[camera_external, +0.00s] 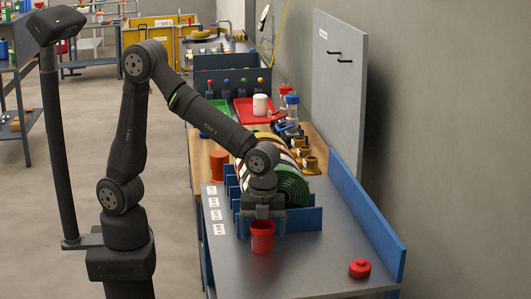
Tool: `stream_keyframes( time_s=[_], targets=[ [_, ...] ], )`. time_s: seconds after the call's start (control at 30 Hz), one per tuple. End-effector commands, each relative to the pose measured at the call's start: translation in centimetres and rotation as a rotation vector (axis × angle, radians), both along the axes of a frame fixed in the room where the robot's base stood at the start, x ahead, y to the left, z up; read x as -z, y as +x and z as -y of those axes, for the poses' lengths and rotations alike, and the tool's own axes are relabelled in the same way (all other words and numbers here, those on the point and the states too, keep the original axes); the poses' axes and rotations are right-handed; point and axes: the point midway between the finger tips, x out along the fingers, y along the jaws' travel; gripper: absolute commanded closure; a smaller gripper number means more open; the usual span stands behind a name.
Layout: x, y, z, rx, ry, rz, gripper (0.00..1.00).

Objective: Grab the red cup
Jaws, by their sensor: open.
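A red cup (262,238) stands upright on the grey tabletop, near the front of the blue rack. My gripper (262,218) points down right at the cup's rim, with its jaws open. The fingertips are hard to make out at this size, and I cannot tell whether they touch the cup. The upper edge of the cup is partly hidden by my gripper.
A blue slotted rack (305,219) holding several coloured discs, a green one (293,184) in front, stands just behind my gripper. A small red knob-like piece (359,268) lies to the right. A blue side rail (365,215) bounds the table's right. Grey tabletop between is clear.

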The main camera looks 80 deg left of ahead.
Motion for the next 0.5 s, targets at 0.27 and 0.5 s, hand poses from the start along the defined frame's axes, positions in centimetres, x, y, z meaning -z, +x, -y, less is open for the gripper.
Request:
stream_keyframes(
  time_s=[0.27, 0.5],
  targets=[
    [0.03, -0.01, 0.00, 0.000, 0.000, 0.000, 0.33],
    [0.01, 0.00, 0.00, 0.000, 0.000, 0.000, 0.65]
  ],
)
